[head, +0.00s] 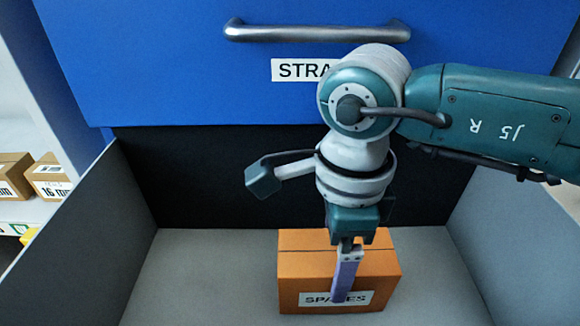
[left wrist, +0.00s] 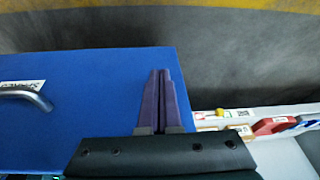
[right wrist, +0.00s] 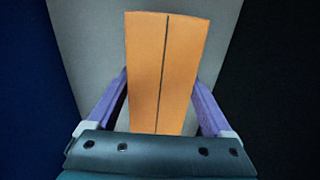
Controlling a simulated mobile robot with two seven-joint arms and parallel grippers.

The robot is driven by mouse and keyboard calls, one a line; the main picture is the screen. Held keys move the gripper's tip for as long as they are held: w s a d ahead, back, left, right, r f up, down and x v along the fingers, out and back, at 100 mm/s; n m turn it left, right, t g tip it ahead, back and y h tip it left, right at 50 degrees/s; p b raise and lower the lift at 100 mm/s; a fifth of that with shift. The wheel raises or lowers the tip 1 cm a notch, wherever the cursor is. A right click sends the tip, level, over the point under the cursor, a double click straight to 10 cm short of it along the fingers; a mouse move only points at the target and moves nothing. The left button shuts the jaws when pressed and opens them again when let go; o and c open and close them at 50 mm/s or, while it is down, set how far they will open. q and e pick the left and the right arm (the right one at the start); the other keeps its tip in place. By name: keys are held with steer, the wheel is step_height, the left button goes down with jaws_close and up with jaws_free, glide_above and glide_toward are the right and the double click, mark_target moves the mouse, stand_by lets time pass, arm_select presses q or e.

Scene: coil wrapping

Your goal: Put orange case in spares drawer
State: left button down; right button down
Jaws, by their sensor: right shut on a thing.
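The orange case (head: 298,262), a box with a white label reading SPARES, is inside an open grey drawer (head: 205,275). My right gripper (head: 345,280) points down from above and is shut on the case. In the right wrist view, its purple fingers lie along both sides of the case (right wrist: 165,70). Whether the case rests on the drawer floor or hangs slightly above it, I cannot tell. My left gripper (left wrist: 161,80) is shut and empty in the left wrist view, away from the case, above the blue cabinet.
A blue drawer front (head: 180,70) with a metal handle (head: 318,32) and a partly hidden label starting STRA stands behind the open drawer. Grey side walls (head: 80,240) bound the drawer. Small cardboard boxes (head: 48,175) sit on a shelf at left. The drawer floor around the case is clear.

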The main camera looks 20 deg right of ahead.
steer(key=shift+s, duration=0.1)
steer(key=shift+c, duration=1)
jaws_free()
steer(key=shift+s+f, duration=0.15)
steer(key=shift+f, duration=0.05)
steer(key=shift+o, duration=1)
steer(key=shift+a, duration=0.2)
steer(key=shift+r, duration=0.1)
steer(key=shift+d+r, duration=0.15)
steer(key=shift+r, duration=0.25)
step_height(320, 180, up, 12)
steer(key=p, duration=0.9)
steer(key=shift+f+p, duration=0.25)
steer(key=shift+p, duration=0.1)
